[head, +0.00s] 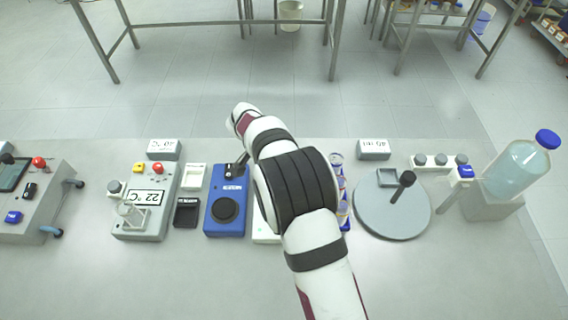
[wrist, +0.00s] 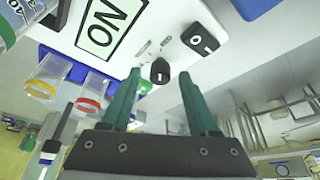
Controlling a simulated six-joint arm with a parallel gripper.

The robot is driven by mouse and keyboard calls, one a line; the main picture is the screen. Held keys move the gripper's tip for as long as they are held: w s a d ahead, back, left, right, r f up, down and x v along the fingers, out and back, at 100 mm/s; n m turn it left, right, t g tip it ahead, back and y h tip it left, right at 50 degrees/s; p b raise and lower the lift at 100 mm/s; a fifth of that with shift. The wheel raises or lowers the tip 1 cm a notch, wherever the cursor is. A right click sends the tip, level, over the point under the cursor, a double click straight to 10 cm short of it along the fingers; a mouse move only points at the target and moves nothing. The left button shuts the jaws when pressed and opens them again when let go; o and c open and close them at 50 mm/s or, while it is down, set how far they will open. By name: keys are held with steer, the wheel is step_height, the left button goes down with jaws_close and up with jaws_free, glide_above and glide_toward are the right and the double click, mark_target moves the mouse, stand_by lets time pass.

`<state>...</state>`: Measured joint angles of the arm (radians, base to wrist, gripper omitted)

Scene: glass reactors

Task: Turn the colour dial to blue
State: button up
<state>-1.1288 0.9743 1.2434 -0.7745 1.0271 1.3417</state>
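In the wrist view a small black dial (wrist: 160,73) with a pale mark stands on a white panel (wrist: 165,22). My gripper (wrist: 161,80) has two green fingers, apart, with their tips on either side of the dial. Gaps show between the fingers and the dial, and I cannot tell whether either touches it. No colour marks around the dial are readable. In the head view my arm covers most of the white device (head: 262,232), and the dial and the fingertips cannot be made out there.
The panel has an ON display (wrist: 112,22) and a black rocker switch (wrist: 200,38). Clear tubes with coloured rings (wrist: 92,100) are close at left. In the head view a blue device (head: 224,232) stands left of my arm, and a round grey plate (head: 392,222) right.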

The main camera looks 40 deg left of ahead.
jaws_close()
steer(key=shift+n, duration=0.3)
steer(key=n+y, duration=0.2)
steer(key=n, duration=0.2)
steer(key=shift+d+n, duration=0.15)
steer(key=shift+n, duration=0.15)
steer(key=n+y, duration=0.1)
steer(key=n, duration=0.1)
steer(key=n+g+y, duration=0.1)
steer(key=n, duration=0.2)
steer(key=shift+w+d, duration=0.1)
steer(key=shift+w, duration=0.05)
steer(key=n, duration=0.2)
steer(key=n+g+y, duration=0.1)
steer(key=n, duration=0.1)
steer(key=shift+w+d+n+g, duration=0.1)
steer(key=shift+n+g, duration=0.2)
steer(key=shift+w+n+g, duration=0.1)
steer(key=shift+n+g, duration=0.9)
steer(key=shift+n, duration=1.6)
